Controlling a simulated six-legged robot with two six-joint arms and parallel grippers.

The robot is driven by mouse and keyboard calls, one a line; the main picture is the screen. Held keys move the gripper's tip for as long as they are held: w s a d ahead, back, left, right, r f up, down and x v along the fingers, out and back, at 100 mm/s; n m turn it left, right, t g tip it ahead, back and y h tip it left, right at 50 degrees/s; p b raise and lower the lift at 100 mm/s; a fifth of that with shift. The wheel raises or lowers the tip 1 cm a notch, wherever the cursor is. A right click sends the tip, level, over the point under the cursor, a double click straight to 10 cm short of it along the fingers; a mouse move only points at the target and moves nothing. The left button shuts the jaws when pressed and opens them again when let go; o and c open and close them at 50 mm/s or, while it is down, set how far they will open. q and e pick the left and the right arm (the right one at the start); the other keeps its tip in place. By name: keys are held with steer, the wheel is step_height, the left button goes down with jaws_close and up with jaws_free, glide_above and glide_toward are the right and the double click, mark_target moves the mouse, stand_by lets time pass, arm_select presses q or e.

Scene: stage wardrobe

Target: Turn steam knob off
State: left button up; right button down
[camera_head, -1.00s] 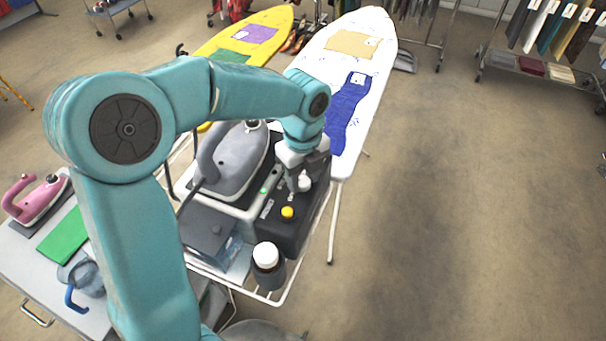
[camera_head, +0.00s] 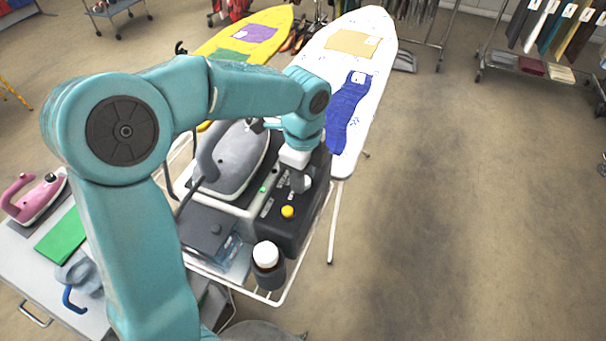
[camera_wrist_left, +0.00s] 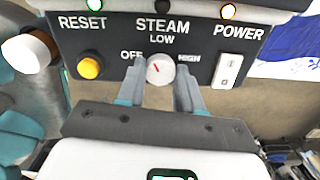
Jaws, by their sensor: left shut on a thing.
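The steam knob (camera_wrist_left: 160,69) is a small white dial with a red mark on the dark control panel (camera_wrist_left: 110,62). The labels OFF, LOW and HIGH stand around it; the red mark points roughly up, near LOW. My left gripper (camera_wrist_left: 159,84) has one finger on each side of the knob and is shut on it. In the head view my left gripper (camera_head: 300,183) reaches down to the steam station's dark front (camera_head: 283,228), and its fingertips are partly hidden. My right gripper is not in view.
A yellow reset button (camera_wrist_left: 90,67) and a white power switch (camera_wrist_left: 227,70) flank the knob. A grey iron (camera_head: 233,165) rests on the station. A white-capped bottle (camera_head: 267,268) stands in front. An ironing board (camera_head: 343,75) is behind; the floor at right is clear.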

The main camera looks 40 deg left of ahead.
arm_select(q)
steer(key=n, duration=0.4)
steer(key=shift+w+n+b, duration=0.1)
steer(key=shift+n+b, duration=0.2)
steer(key=shift+r+n+b, duration=0.15)
steer(key=shift+n+b, duration=0.15)
steer(key=shift+n, duration=1.7)
steer(key=o, duration=1)
steer(key=shift+o, duration=0.2)
step_height(320, 180, up, 16)
steer(key=p, duration=0.1)
steer(key=shift+r, duration=0.15)
